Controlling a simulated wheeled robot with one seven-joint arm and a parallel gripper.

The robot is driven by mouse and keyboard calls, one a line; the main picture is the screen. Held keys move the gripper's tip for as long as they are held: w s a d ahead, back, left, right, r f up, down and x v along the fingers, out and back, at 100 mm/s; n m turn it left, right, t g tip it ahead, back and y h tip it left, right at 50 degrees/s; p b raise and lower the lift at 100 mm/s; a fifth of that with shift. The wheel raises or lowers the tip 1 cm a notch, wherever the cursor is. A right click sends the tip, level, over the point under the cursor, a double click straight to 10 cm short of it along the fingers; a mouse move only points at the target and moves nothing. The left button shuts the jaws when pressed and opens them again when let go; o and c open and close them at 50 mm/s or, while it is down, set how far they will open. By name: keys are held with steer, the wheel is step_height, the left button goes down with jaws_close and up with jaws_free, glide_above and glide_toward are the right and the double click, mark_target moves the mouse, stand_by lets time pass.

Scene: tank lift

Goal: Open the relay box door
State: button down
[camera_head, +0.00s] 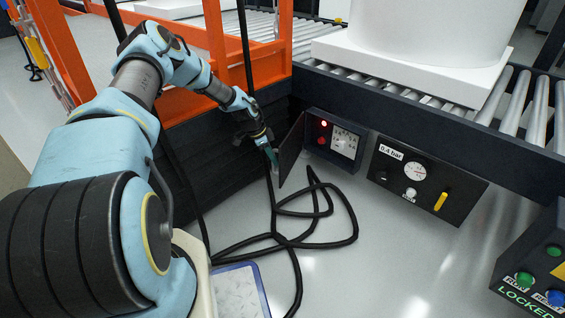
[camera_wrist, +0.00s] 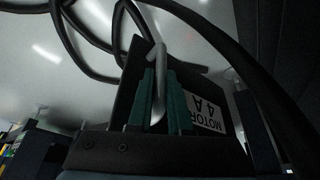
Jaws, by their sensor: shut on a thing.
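The relay box (camera_head: 336,138) is mounted under the conveyor, with a lit red lamp, a red button and a white panel inside. Its dark door (camera_head: 291,149) stands swung out to the left, so the inside shows. My gripper (camera_head: 272,157) is at the door's outer left side. In the wrist view the green fingers (camera_wrist: 162,100) are shut on a pale handle (camera_wrist: 158,62) in front of the door (camera_wrist: 128,78). The door bears a label (camera_wrist: 208,115) reading "MOTOR 4 A". The fingers partly cover the handle and the label.
A gauge panel (camera_head: 424,180) marked "0.4 bar" hangs right of the box. Black cable (camera_head: 318,241) lies looped on the floor below the door. The orange frame (camera_head: 270,65) and dark bellows (camera_head: 240,180) stand close left. A button box (camera_head: 540,262) is at lower right.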

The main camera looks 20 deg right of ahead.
steer(key=shift+w+a, duration=0.5)
steer(key=shift+w, duration=0.2)
steer(key=c, duration=0.8)
jaws_free()
steer(key=shift+c, duration=0.2)
steer(key=shift+r, duration=0.1)
step_height(320, 180, up, 10)
steer(key=p, duration=0.3)
